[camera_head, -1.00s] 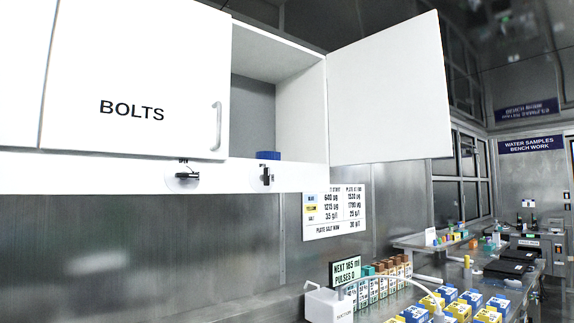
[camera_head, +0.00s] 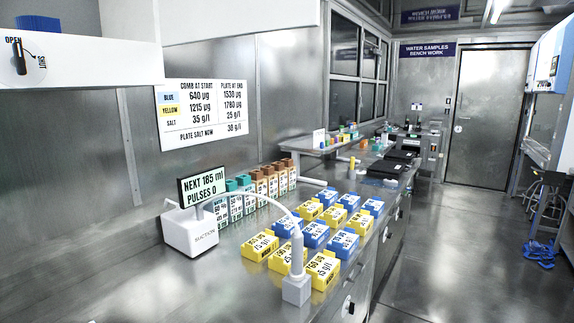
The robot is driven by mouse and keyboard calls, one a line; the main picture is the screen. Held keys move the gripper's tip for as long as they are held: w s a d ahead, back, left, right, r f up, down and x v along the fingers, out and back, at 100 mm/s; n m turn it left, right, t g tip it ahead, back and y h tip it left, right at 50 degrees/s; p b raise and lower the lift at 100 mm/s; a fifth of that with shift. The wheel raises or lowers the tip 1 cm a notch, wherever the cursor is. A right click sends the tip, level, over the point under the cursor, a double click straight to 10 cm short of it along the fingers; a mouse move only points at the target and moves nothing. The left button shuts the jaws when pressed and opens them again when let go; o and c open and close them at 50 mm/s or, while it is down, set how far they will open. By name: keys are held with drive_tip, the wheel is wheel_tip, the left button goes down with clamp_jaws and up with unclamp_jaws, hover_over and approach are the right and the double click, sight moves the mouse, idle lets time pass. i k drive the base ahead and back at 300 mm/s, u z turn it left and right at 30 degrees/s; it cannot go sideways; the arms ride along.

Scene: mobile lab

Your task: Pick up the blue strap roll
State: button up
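A blue object (camera_head: 38,22), which may be the blue strap roll, shows at the top left on the floor of the open white wall cabinet (camera_head: 100,48). Only its side shows, and the picture's upper edge lies close above it. Another blue item (camera_head: 540,252) lies in a low, loose heap on the floor at the right, below a stool; I cannot tell what it is. My gripper is not in view.
The open cabinet door (camera_head: 215,18) juts out at the top. The aisle floor (camera_head: 430,260) is clear.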

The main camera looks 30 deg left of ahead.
sight(39, 23)
drive_tip(key=i, duration=1.1)
drive_tip(key=u, duration=2.7)
